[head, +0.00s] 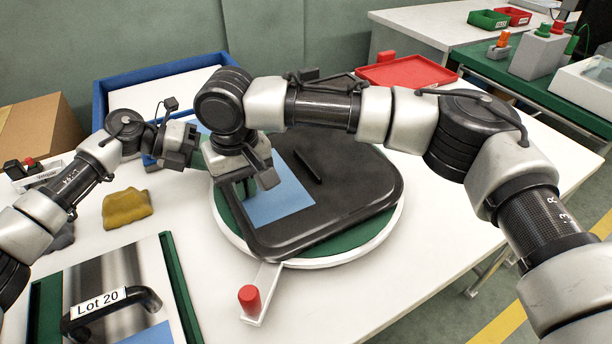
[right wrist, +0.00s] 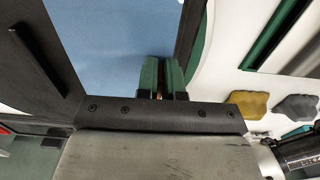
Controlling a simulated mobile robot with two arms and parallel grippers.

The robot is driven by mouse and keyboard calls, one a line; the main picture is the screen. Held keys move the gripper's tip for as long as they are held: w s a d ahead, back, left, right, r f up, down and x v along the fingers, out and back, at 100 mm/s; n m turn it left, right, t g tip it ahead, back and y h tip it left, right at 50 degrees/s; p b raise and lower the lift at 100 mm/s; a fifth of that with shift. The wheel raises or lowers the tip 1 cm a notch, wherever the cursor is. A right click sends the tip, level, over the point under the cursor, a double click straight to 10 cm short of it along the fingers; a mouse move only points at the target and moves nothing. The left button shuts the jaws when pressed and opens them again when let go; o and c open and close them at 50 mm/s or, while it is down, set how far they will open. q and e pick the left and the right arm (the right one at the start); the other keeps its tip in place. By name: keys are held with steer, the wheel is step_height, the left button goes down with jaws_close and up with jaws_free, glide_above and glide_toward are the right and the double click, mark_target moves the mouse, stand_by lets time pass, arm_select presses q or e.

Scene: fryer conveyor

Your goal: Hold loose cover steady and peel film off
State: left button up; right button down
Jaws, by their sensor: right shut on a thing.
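The dark, rounded loose cover (head: 345,175) lies on a round turntable with a green top (head: 385,225) and white rim. Blue film (head: 280,203) lies on the cover's left part; the film fills the upper middle of the right wrist view (right wrist: 110,35). My right gripper (head: 243,192) points down at the film's left side, near the cover's edge. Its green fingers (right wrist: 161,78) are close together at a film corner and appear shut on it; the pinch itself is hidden. My left gripper (head: 182,150) is beside the cover's far left; its fingertips are unclear.
A red knob (head: 249,298) stands on the turntable's front tab. A yellow lump (head: 127,208) lies left, near a panel labelled Lot 20 (head: 98,302). A blue-rimmed tray (head: 100,105) and a red tray (head: 407,70) stand behind. The table's right front is clear.

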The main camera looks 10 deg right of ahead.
arm_select(q)
steer(key=shift+f, duration=0.1)
arm_select(e)
steer(key=shift+r, duration=4.5)
arm_select(q)
steer(key=o, duration=1.3)
steer(key=shift+c, duration=0.2)
steer(key=v, duration=1.2)
